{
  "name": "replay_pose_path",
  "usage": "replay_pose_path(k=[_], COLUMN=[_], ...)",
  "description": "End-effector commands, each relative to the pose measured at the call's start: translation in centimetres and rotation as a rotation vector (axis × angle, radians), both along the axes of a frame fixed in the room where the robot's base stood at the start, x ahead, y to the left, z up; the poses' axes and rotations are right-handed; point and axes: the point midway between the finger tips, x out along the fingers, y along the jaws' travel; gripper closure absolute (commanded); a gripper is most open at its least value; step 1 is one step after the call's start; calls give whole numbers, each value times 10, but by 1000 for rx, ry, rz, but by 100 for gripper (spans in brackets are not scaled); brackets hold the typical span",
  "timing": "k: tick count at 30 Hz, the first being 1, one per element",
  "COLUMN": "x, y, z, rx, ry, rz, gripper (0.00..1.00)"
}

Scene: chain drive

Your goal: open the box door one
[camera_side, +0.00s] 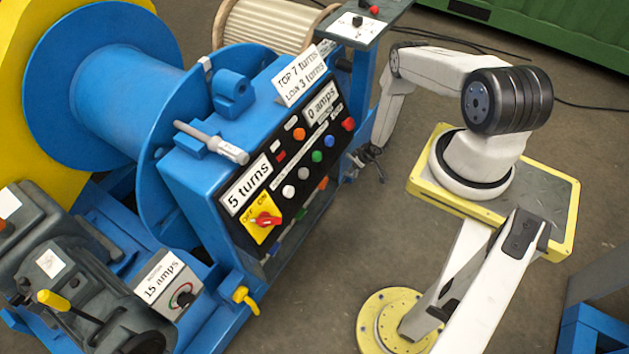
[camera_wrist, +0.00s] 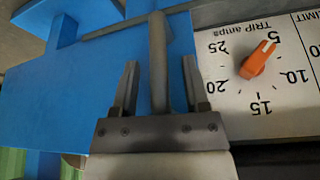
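In the wrist view my gripper (camera_wrist: 160,62) is open, with one dark finger on each side of a grey bar (camera_wrist: 158,38). Gaps show between the bar and both fingers. The bar meets a thin grey rod in front of a blue panel (camera_wrist: 60,100); which part is the box door is not clear. Right of it is a white dial plate (camera_wrist: 245,122) marked TRIP amps, with an orange knob (camera_wrist: 258,60). In the side view my gripper (camera_side: 369,157) is a small dark shape at the right side of the blue control box (camera_side: 187,182); its fingers are hard to make out.
The box front carries several coloured buttons and a red switch on a yellow plate (camera_side: 257,232). A blue drum (camera_side: 125,95) stands left. A small raised panel (camera_side: 366,24) is above my gripper. The floor between the box and my base is clear.

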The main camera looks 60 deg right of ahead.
Motion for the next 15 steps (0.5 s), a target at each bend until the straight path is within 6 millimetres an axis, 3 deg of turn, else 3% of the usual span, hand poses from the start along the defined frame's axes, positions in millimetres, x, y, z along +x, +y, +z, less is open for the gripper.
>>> replay_pose_path(k=[15], x=[-6], y=[1], z=[15], rx=[1], ry=[1], rz=[-1], gripper=[42])
